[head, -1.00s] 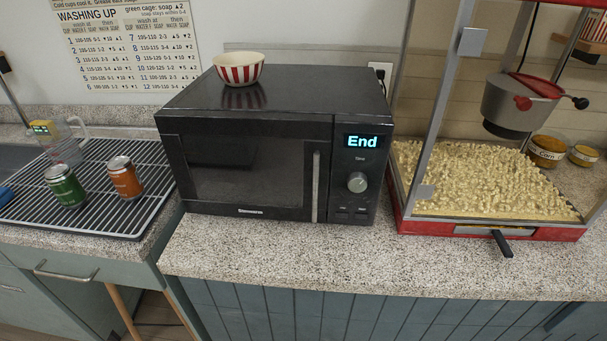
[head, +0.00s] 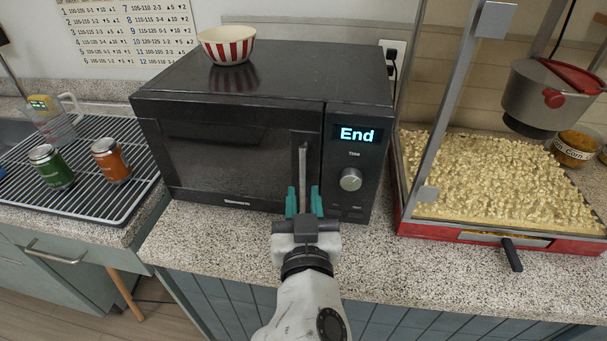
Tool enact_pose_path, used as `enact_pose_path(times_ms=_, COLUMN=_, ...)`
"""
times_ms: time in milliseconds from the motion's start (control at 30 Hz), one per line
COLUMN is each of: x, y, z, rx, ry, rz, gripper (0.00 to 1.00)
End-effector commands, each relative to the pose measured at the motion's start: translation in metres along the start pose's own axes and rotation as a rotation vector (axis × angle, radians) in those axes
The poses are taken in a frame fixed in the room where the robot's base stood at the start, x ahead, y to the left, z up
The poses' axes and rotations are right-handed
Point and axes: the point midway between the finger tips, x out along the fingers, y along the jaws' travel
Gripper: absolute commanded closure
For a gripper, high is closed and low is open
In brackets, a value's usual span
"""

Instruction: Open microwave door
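A black microwave (head: 260,89) stands on the speckled counter with its door (head: 225,153) shut. Its display reads "End". A vertical silver handle (head: 303,165) runs along the right side of the door. My gripper (head: 304,190) has teal fingers and is open, one finger on each side of the handle's lower part in the picture. I cannot tell whether the fingers touch the handle or are still in front of it. My gripper hides the handle's lower end.
A red-and-white striped bowl (head: 227,46) sits on top of the microwave. A popcorn machine (head: 500,238) stands close on the right. A rack (head: 95,205) with a green can (head: 51,167) and an orange can (head: 111,160) is on the left. Speckled counter (head: 215,240) in front is clear.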

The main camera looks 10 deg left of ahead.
Motion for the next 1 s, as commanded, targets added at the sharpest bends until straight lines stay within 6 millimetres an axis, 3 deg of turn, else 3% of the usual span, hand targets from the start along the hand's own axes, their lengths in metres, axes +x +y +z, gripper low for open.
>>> enact_pose_path(times_ms=100, x=0.022, y=0.000, z=-0.002, rx=0.001, ry=-0.001, rz=0.001, gripper=0.71)
enact_pose_path(times_ms=300, x=0.044, y=0.000, z=0.000, rx=-0.001, ry=-0.001, rz=0.001, gripper=0.71)
enact_pose_path(times_ms=700, x=0.051, y=0.000, z=0.001, rx=0.000, ry=-0.001, rz=0.000, gripper=0.71)
enact_pose_path(times_ms=1000, x=0.051, y=0.000, z=0.001, rx=0.000, ry=-0.002, rz=0.000, gripper=0.99)
